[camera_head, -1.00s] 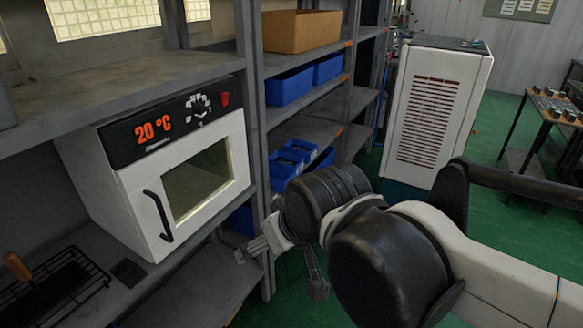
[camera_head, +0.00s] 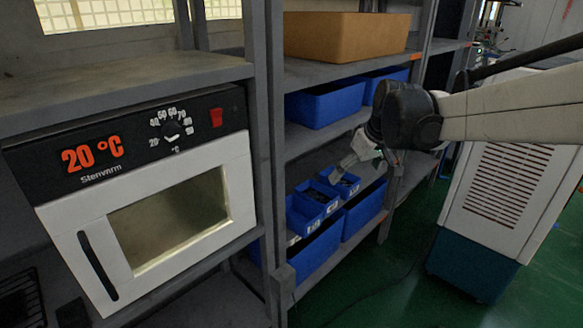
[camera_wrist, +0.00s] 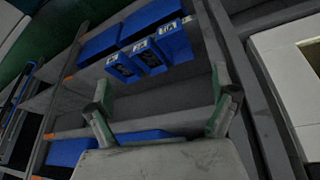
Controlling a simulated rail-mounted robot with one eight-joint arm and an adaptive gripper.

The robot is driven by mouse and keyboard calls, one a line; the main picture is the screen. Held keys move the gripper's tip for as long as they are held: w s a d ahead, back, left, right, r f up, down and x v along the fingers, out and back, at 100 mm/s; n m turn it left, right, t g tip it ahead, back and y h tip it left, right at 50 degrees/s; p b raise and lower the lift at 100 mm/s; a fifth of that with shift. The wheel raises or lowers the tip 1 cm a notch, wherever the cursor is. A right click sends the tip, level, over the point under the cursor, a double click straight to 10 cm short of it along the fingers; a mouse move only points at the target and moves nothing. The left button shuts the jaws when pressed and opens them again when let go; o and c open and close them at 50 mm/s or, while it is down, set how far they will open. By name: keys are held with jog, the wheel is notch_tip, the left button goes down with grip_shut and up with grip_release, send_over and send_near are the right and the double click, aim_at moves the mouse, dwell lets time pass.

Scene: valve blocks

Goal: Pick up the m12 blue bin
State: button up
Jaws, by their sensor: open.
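Small blue bins stand in a row on a middle shelf: a near one (camera_head: 306,208), a middle one (camera_head: 322,190) and a far one (camera_head: 346,189). They hold dark parts and have white labels, too small to read, so I cannot tell which is m12. In the wrist view the row shows at the top as a left bin (camera_wrist: 122,69), a middle bin (camera_wrist: 149,57) and a right bin (camera_wrist: 174,43). My gripper (camera_wrist: 160,112) is open and empty, apart from the bins. In the head view my gripper (camera_head: 338,177) is over or beside the far bins.
Larger blue bins (camera_head: 325,104) sit on the shelf above, with a brown box (camera_head: 345,36) higher up. More large blue bins (camera_head: 362,212) are below. Grey shelf posts (camera_head: 268,130) and a white oven (camera_head: 150,215) stand left. A white cabinet (camera_head: 500,190) is at right.

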jog(key=w+d+f+n+g+b, duration=0.1)
jog(key=w+d+f+n+b, duration=0.15)
jog(key=w+f, duration=0.95)
jog(key=n+y+b, duration=0.2)
jog(key=b, duration=0.2)
send_near(313, 197)
jog(key=shift+w+a+f+m+g, duration=0.3)
jog(key=shift+w+f, duration=0.15)
jog(key=shift+f, duration=0.1)
jog(key=shift+h, duration=0.3)
jog(key=x, duration=0.5)
jog(key=shift+b, duration=0.35)
jog(key=c, duration=1.4)
jog(key=shift+r, duration=0.1)
jog(key=shift+c, duration=0.5)
jog(key=shift+r, duration=0.15)
